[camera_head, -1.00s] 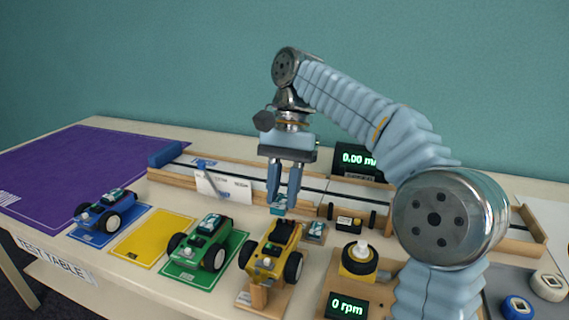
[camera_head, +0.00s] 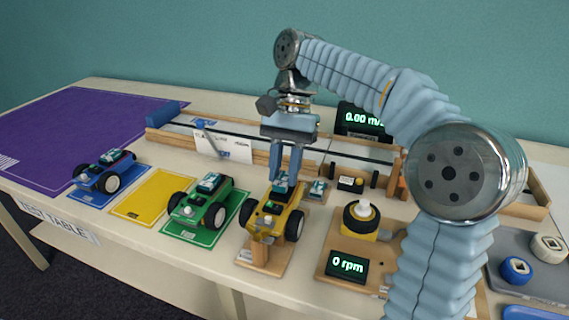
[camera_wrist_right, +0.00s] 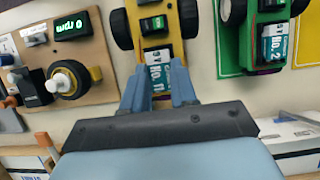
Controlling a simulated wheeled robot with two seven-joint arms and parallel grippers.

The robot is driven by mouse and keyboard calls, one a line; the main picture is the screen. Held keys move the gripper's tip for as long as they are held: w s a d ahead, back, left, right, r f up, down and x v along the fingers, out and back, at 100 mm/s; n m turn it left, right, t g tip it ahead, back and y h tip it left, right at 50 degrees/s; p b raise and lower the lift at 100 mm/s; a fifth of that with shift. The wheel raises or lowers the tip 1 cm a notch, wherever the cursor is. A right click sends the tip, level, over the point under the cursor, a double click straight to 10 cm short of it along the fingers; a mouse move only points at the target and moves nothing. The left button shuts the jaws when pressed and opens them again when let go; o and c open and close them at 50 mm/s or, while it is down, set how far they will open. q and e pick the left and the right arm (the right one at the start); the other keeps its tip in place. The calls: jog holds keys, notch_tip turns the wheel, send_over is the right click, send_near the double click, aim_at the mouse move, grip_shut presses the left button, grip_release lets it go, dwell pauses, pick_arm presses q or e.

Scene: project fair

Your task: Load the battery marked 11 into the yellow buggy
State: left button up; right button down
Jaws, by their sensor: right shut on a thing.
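The yellow buggy (camera_head: 264,222) sits raised on a wooden stand, and its body also shows in the wrist view (camera_wrist_right: 152,8). My right gripper (camera_head: 287,178) points down at the buggy's rear end. It is shut on a teal and white battery (camera_wrist_right: 157,62), whose label seems to read No. 11. In the head view the battery (camera_head: 283,187) is partly hidden by the fingers. It is in line with the buggy's body, at or just over its rear bay; I cannot tell whether it is fully seated. My left gripper is not in view.
The green buggy (camera_head: 190,213) carries a battery marked No. 2 (camera_wrist_right: 276,45). The blue buggy (camera_head: 88,178) stands farther left. Another battery (camera_head: 317,187) lies just right of the yellow buggy. A motor stand with an rpm display (camera_head: 347,265) is to the right. The yellow mat (camera_head: 152,196) is empty.

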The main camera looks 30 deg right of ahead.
jog(key=shift+r+p, duration=0.1)
jog(key=shift+p, duration=0.2)
dwell(0.4)
jog(key=shift+f, duration=0.75)
dwell(2.4)
jog(key=shift+c, duration=2.1)
grip_release()
jog(key=shift+r, duration=3.05)
